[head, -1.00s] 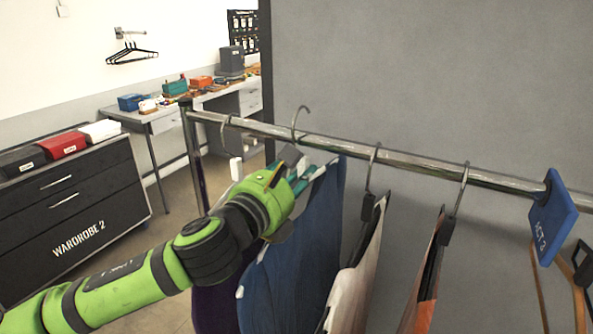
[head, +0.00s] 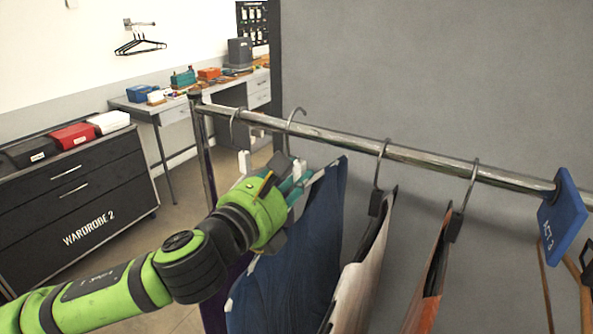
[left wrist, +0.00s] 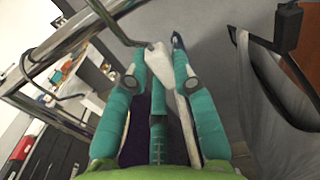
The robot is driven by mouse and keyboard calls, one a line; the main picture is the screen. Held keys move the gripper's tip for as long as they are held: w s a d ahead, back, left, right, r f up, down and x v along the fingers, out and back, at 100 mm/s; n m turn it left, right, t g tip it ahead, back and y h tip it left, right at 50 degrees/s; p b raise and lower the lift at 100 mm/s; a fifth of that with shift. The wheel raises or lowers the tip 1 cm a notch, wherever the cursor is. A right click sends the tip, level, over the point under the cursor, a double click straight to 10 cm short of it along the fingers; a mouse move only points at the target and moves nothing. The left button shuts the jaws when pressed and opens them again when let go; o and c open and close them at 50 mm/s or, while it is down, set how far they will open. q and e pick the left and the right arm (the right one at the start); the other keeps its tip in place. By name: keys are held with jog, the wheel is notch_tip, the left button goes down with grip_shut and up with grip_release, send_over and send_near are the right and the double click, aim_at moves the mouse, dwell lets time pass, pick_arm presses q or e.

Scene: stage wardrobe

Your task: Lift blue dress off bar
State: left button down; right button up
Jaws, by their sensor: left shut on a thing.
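The blue dress (head: 300,255) hangs from a hanger with a grey metal hook (head: 289,122). The curve of the hook stands above the bar (head: 335,138); I cannot tell whether its tip is clear of it. My left gripper (head: 295,180) is shut on the hanger, just below the bar, and its arm hides part of the dress. In the left wrist view the teal fingers (left wrist: 160,62) close around a pale part of the hanger. The bar also shows at the upper left there (left wrist: 45,115). My right gripper is out of view.
A dark purple garment (head: 213,312) hangs left of the dress. A white garment (head: 352,290) and an orange one (head: 425,305) hang to its right. A blue ACT 2 tag (head: 562,215) sits farther along. The floor before the black drawers (head: 80,205) is clear.

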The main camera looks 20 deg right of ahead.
pick_arm(q)
jog(key=shift+v, duration=1.9)
